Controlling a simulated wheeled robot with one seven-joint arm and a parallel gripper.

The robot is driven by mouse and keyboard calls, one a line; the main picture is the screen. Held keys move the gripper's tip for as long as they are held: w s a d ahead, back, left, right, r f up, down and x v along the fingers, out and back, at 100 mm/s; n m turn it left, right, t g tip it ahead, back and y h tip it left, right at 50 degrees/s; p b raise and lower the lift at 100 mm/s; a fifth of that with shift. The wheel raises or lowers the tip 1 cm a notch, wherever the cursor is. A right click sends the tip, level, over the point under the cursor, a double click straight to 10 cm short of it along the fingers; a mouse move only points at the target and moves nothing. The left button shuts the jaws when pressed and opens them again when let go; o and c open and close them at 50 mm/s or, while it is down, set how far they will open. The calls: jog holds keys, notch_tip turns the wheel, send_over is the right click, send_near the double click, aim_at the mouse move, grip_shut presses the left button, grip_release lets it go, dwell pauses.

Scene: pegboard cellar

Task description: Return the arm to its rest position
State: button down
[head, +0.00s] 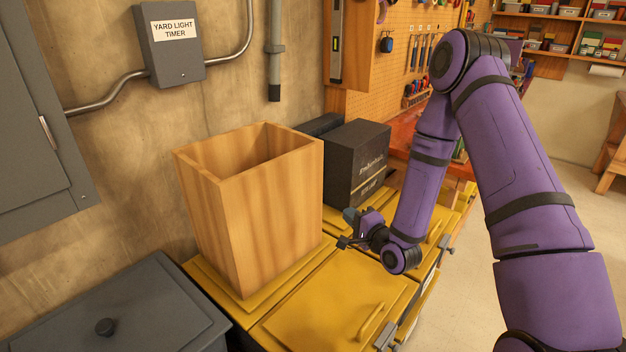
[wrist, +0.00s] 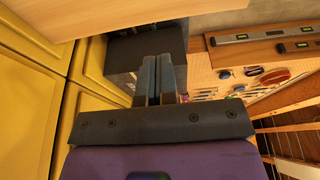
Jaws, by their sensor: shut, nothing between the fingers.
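My purple arm reaches in from the right in the head view and bends down at the elbow. My gripper (head: 343,242) is above the yellow cabinet top, to the right of the wooden bin and in front of the black box. In the wrist view my gripper (wrist: 158,80) shows its two dark fingers side by side, shut, with nothing held.
A tall open wooden bin (head: 258,205) stands on the yellow cabinet (head: 325,305). A black box (head: 356,163) stands behind it. A grey lidded bin (head: 130,310) is at the lower left. A grey timer box (head: 172,45) is on the wall.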

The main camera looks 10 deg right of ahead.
jog(key=s+d+r+n+g+h, duration=0.25)
jog(key=r+n, duration=0.25)
jog(key=r, duration=0.6)
jog(key=s+d+r+n+g+h, duration=0.1)
jog(key=s+r+n+g+h, duration=0.2)
jog(key=r, duration=0.7)
jog(key=s+r+n+g, duration=0.2)
jog(key=s+r, duration=0.2)
jog(key=s, duration=0.5)
jog(key=s+r+n+g, duration=0.2)
jog(key=s+r, duration=0.1)
jog(key=s, duration=0.6)
jog(key=s+r+n+g, duration=0.2)
jog(key=s+r, duration=0.2)
jog(key=s, duration=0.5)
jog(key=shift+s+d+r+h, duration=0.15)
jog(key=shift+d+r+h, duration=0.1)
jog(key=shift+r+h, duration=0.1)
